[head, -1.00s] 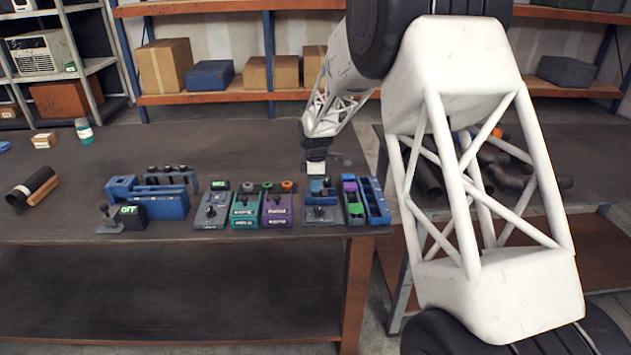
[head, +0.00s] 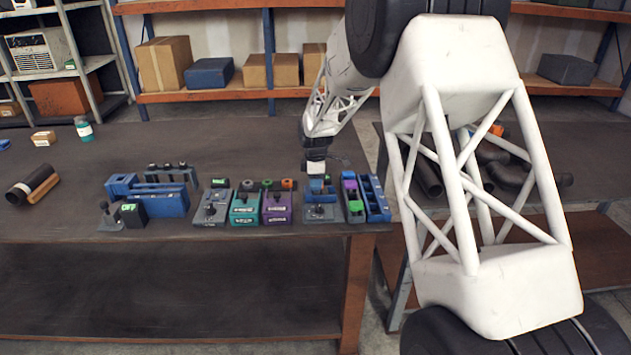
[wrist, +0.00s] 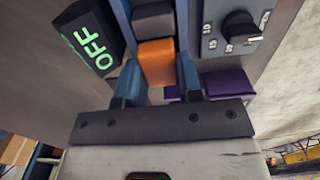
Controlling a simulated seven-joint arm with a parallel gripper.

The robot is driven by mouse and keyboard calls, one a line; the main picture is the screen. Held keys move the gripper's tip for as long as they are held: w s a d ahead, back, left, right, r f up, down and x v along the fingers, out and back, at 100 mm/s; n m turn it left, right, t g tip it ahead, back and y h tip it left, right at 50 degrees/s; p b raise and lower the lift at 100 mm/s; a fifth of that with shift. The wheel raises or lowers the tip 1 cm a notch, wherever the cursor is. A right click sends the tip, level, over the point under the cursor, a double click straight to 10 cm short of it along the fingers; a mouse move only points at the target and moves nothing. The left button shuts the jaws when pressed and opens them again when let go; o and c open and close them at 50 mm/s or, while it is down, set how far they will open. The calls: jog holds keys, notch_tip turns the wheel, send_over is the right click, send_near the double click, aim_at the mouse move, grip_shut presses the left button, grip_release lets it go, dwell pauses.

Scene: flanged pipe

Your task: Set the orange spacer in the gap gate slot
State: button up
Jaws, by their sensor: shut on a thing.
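The orange spacer (wrist: 157,62) sits between the two blue fingers of my gripper (wrist: 157,76), which is shut on it. A dark grey block (wrist: 153,18) lies directly beyond the spacer, between blue walls (wrist: 183,22). I cannot tell whether the spacer touches the grey block or how deep it sits. In the head view my gripper (head: 317,177) is low over a grey-and-blue fixture with a black knob (head: 320,211). The spacer is small and largely hidden there. I cannot tell for certain which blue walls form the gap gate slot.
In the wrist view a lit OFF display (wrist: 88,40) stands close left, a grey knob panel (wrist: 235,30) and purple block (wrist: 228,83) right. In the head view, teal (head: 245,207) and purple (head: 277,207) boxes stand left, a blue tray (head: 374,198) right.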

jog(key=shift+f, duration=0.2)
dwell(0.3)
jog(key=o, duration=1.5)
jog(key=shift+r, duration=0.15)
jog(key=shift+r, duration=3.35)
